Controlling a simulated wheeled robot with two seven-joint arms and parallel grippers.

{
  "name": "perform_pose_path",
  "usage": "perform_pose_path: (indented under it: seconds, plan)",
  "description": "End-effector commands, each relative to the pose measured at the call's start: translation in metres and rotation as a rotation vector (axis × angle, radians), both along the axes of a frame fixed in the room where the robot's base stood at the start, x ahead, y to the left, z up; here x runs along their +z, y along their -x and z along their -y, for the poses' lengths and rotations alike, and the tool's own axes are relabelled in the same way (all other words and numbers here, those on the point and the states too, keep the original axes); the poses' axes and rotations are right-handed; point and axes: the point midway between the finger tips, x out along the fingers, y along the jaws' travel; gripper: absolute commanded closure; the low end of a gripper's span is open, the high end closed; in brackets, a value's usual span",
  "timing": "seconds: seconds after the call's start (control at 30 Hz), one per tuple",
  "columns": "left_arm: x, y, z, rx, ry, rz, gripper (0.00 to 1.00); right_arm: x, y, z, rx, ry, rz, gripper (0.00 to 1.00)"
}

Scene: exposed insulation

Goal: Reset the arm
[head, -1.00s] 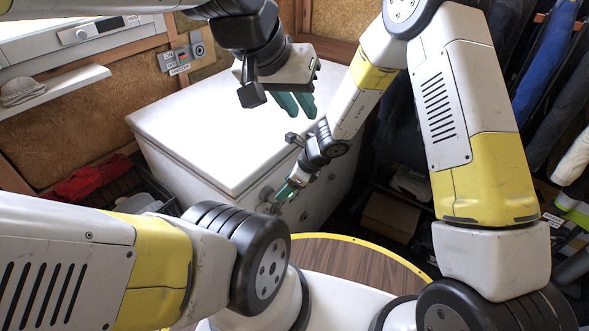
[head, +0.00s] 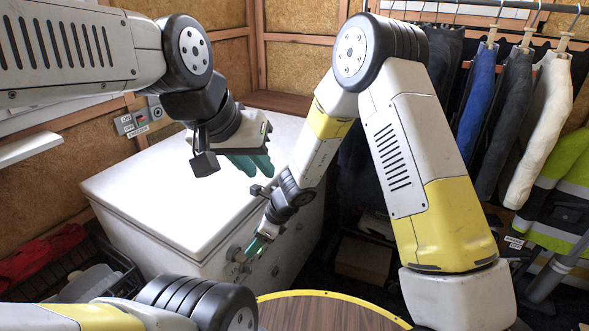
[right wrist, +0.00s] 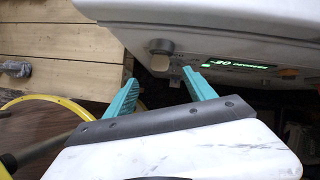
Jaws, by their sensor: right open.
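My left gripper (head: 250,166), with teal fingers, hangs over the white top of a chest freezer (head: 160,185) in the head view. Nothing shows held in it, but its fingers overlap, so its opening is unclear. My right gripper (head: 258,245) is low at the freezer's front, near its control knob. In the right wrist view its two teal fingers (right wrist: 162,92) are spread apart with nothing between them. A round knob (right wrist: 160,55) and a green lit display (right wrist: 235,65) on the freezer panel are just beyond the fingertips. Whether a finger touches the panel cannot be told.
A dark crate (head: 100,265) and red cloth (head: 45,255) lie left of the freezer. Clothes hang on a rail at right, with a hi-vis jacket (head: 560,185). A round yellow-rimmed wooden surface (head: 320,312) is at the front. A cardboard box (head: 362,260) stands low behind my right arm.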

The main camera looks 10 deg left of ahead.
Motion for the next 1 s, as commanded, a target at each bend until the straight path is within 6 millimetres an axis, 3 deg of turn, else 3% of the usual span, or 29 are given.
perform_pose_path:
  seconds: [0.07, 0.17, 0.33, 0.47, 0.7, 1.0]
  plan:
    - [0.000, 0.000, 0.000, 0.000, 0.000, 0.000, 0.78, 0.008, -0.003, 0.002, 0.015, -0.007, 0.017, 0.36]
    - [0.000, 0.000, 0.000, 0.000, 0.000, 0.000, 0.78, 0.037, -0.012, 0.009, 0.073, -0.031, 0.078, 0.36]
    - [0.000, 0.000, 0.000, 0.000, 0.000, 0.000, 0.78, 0.123, -0.026, 0.040, 0.280, -0.069, 0.282, 0.36]
    - [0.000, 0.000, 0.000, 0.000, 0.000, 0.000, 0.78, 0.186, -0.022, 0.076, 0.462, -0.058, 0.453, 0.36]
    - [0.000, 0.000, 0.000, 0.000, 0.000, 0.000, 0.78, 0.271, 0.010, 0.156, 0.785, 0.066, 0.733, 0.36]
    - [0.000, 0.000, 0.000, 0.000, 0.000, 0.000, 0.78, 0.326, 0.076, 0.267, 1.158, 0.392, 0.944, 0.36]
